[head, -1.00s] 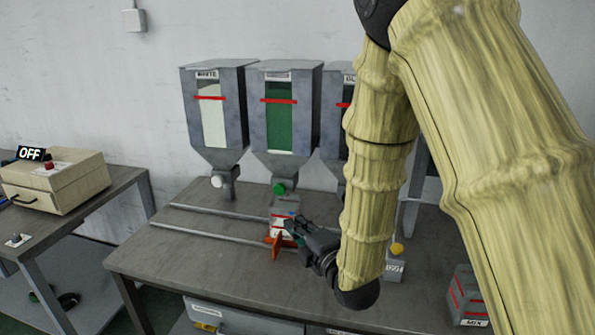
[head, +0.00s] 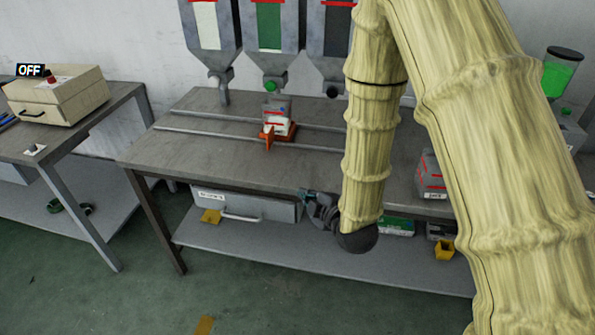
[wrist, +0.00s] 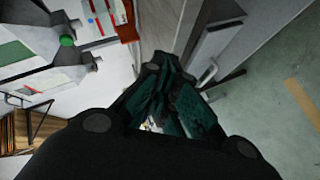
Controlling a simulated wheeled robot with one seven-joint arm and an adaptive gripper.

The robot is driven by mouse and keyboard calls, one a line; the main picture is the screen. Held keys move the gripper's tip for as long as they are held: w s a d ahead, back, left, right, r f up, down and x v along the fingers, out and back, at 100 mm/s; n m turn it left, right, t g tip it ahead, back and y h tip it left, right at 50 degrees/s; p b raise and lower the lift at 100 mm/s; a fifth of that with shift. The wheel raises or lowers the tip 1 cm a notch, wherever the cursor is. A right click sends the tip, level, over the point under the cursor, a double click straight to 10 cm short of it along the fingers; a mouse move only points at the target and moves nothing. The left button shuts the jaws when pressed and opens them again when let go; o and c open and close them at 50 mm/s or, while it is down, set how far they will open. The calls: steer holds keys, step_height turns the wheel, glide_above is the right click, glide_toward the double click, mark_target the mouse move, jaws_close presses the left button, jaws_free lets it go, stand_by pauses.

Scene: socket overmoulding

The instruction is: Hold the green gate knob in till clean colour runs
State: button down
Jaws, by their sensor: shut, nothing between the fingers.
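The green gate knob (head: 270,86) sits at the outlet under the middle hopper (head: 269,50), whose window shows green. The knob also shows in the wrist view (wrist: 67,41), at upper left. A box with a red band (head: 278,112) stands below it on an orange carriage (head: 268,138) on the rails. My gripper (head: 306,196) is in front of the bench, near the drawer, well below and apart from the knob. In the wrist view its dark green fingers (wrist: 170,82) are together and hold nothing.
A white-windowed hopper (head: 206,50) and a dark-windowed hopper (head: 338,50) flank the green one. A grey box with red lines (head: 431,180) stands at the bench's right. A drawer (head: 245,205) and lower shelf lie under the bench top. Floor in front is open.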

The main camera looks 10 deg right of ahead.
steer(key=s+d+f+m+g+h, duration=0.1)
steer(key=s+d+f+m+g, duration=0.25)
steer(key=s+f, duration=0.45)
steer(key=s+d+f+m+g+h, duration=0.2)
steer(key=s+d+f+m, duration=0.25)
steer(key=f, duration=0.55)
steer(key=s+d+f+m+g, duration=0.1)
steer(key=s+f+m+g, duration=0.1)
steer(key=s, duration=0.6)
steer(key=s+d+f+m+g+h, duration=0.1)
steer(key=s+d+f+m+g, duration=0.1)
steer(key=s+f, duration=0.4)
steer(key=s+d+f+m+g, duration=0.2)
steer(key=s+m, duration=0.3)
steer(key=s, duration=0.6)
steer(key=shift+d+f+g+h, duration=0.15)
steer(key=shift+f+g+h, duration=0.15)
steer(key=shift+f+g, duration=0.5)
steer(key=shift+f, duration=0.1)
